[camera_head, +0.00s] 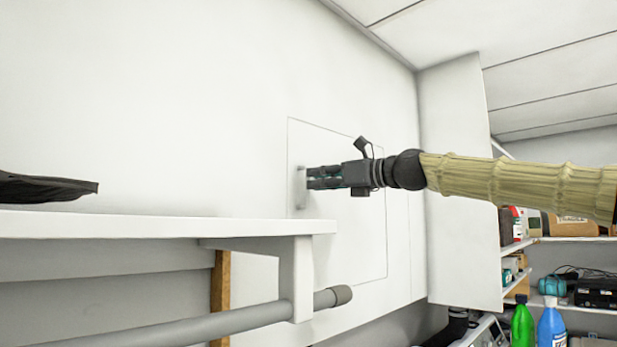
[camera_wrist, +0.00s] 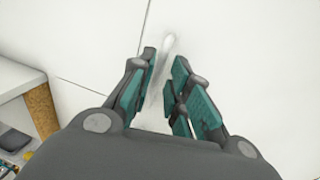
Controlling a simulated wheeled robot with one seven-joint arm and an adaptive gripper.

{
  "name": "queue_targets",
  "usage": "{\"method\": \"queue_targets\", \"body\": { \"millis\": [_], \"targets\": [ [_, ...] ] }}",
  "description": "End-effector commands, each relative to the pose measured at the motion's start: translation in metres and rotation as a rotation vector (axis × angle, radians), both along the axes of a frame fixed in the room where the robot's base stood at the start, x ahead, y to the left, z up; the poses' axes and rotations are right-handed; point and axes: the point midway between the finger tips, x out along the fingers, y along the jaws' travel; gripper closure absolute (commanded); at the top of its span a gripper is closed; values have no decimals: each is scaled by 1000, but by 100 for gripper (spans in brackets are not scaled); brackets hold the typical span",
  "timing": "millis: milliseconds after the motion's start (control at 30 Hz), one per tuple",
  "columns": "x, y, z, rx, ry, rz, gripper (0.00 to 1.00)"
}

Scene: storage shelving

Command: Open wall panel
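The wall panel (camera_head: 345,235) is a white, flat rectangle outlined on the white wall. Its pale vertical handle (camera_head: 300,187) is near its left edge. My gripper (camera_head: 312,178) reaches in from the right, with its fingertips at the handle. In the wrist view, the handle (camera_wrist: 160,70) runs into the gap between the teal-padded fingers of my gripper (camera_wrist: 163,85). The fingers are apart, with visible room around the handle. The panel looks flush with the wall. The lower part of the handle is hidden by the gripper in the wrist view.
A white shelf (camera_head: 150,225) with a grey rail (camera_head: 230,322) below it juts in from the left, near the panel's lower left. A dark flat object (camera_head: 45,187) lies on it. Shelves at right hold boxes, a green bottle (camera_head: 522,325) and a blue bottle (camera_head: 551,328).

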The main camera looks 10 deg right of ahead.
Motion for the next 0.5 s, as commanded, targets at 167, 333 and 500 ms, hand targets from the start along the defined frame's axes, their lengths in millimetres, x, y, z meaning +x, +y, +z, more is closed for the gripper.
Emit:
{"method": "queue_targets", "body": {
  "millis": [167, 333, 500],
  "targets": [
    [14, 14, 1, -1, 1, 1, 82],
    [22, 22, 1, -1, -1, 0, 82],
    [25, 26, 0, 0, 0, 0, 82]
  ]
}}
